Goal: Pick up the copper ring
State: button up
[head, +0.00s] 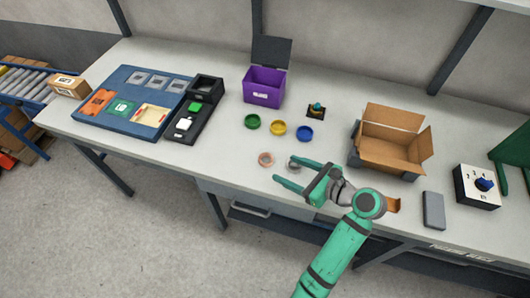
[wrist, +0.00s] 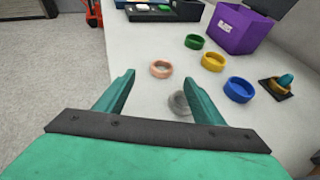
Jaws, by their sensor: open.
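The copper ring (head: 265,159) lies flat on the white bench near its front edge.
Green (head: 252,121), yellow (head: 278,128) and blue (head: 304,133) rings lie behind the copper ring. Behind them stand an open purple box (head: 263,87) and a small dark base with a teal-topped peg (head: 316,110). An open cardboard box (head: 390,140) stands right. Bench left of the copper ring is clear.

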aim_at(262, 157)
jog(key=shift+x, duration=1.95)
jog(key=shift+w+x, duration=0.2)
jog(key=shift+x, duration=2.45)
jog(key=shift+d, duration=0.15)
jog(key=c, duration=1.3)
